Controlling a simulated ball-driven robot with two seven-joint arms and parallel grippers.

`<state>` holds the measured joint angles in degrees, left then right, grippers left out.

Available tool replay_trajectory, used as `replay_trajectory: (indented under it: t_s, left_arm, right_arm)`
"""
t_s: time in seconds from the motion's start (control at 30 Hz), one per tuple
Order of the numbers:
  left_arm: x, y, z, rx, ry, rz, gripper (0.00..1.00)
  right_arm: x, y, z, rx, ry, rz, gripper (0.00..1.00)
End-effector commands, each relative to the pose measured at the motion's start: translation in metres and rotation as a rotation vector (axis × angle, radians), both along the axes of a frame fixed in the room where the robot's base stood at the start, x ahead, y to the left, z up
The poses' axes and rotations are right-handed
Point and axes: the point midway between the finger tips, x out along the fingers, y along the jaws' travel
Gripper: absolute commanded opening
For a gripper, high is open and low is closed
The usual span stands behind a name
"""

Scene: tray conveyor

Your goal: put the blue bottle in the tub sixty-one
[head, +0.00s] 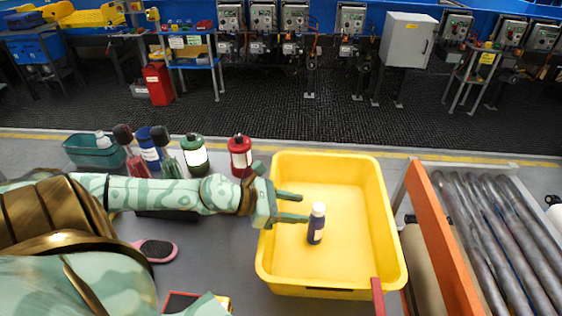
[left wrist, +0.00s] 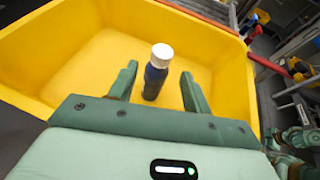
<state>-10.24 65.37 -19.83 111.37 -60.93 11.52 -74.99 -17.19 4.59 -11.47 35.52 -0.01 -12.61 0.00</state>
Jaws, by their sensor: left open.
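A blue bottle (head: 316,225) with a white cap stands upright inside the yellow tub (head: 383,215). The bottle also shows in the left wrist view (left wrist: 156,75), between and just beyond my open fingers. My left gripper (head: 297,207) reaches over the tub's left wall, fingers apart, with the bottle close by its fingertips. In the left wrist view my left gripper (left wrist: 160,88) holds nothing that I can see. No number can be read on the tub.
Red (head: 240,156) and green (head: 195,155) canisters, more bottles and a teal bin (head: 92,152) stand behind my left arm. A pink-rimmed brush (head: 157,250) lies on the table. A roller conveyor (head: 500,235) with an orange rail is at the right.

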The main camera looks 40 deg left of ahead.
Motion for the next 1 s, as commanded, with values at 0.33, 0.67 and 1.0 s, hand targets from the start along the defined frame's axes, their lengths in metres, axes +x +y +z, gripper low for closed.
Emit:
replay_trajectory:
  t_s: [0.33, 0.67, 1.0]
  left_arm:
    - [-0.027, 0.021, 0.016, 0.000, 0.000, -0.002, 0.49]
    - [-0.030, 0.024, 0.018, 0.002, -0.003, -0.003, 0.49]
    - [-0.030, 0.024, 0.018, 0.002, -0.003, -0.003, 0.49]
  right_arm:
    - [0.001, 0.000, 0.003, 0.000, -0.001, 0.000, 0.53]
    - [0.001, 0.000, 0.003, 0.001, -0.002, -0.001, 0.53]
    - [0.001, 0.000, 0.003, 0.001, -0.002, -0.001, 0.53]
